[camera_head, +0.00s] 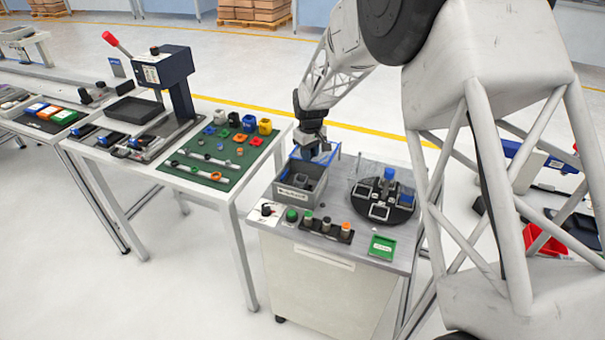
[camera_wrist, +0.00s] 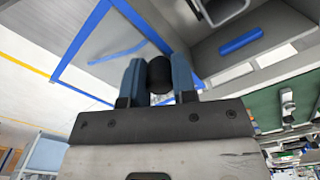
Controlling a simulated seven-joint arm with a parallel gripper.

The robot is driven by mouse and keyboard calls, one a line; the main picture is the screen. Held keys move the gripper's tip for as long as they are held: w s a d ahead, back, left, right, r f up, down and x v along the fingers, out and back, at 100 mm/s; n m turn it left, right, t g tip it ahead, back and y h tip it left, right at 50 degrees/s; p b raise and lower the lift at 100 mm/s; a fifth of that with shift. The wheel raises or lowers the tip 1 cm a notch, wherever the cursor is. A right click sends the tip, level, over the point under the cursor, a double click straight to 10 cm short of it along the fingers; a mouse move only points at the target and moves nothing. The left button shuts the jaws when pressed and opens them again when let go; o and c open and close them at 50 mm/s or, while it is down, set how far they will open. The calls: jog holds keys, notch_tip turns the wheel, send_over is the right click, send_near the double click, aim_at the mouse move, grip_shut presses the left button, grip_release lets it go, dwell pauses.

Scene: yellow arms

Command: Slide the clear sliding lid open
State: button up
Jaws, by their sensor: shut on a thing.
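A grey open-topped box (camera_head: 288,192) stands on the cart, with a dark grey part (camera_head: 300,181) inside it. The clear lid (camera_wrist: 108,38) has a blue edge frame and shows in the wrist view on the left. Its blue edging (camera_head: 334,150) also shows at the box's far side in the head view. My gripper (camera_head: 314,152) is over the far part of the box, pointing down. In the wrist view its two blue-grey fingers are shut on a round black knob (camera_wrist: 159,74). The lid's exact position along the box is hard to tell.
The cart top (camera_head: 327,228) also holds a black round fixture (camera_head: 378,211) with a blue-topped part, a row of buttons (camera_head: 325,229) in front and a green tray (camera_head: 382,247). A table with a green mat (camera_head: 215,170) stands to the left.

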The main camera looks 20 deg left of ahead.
jog(key=shift+w, duration=0.85)
jog(key=shift+o, duration=0.2)
jog(key=o, duration=0.5)
jog(key=shift+r, duration=0.15)
jog(key=shift+r, duration=3.6)
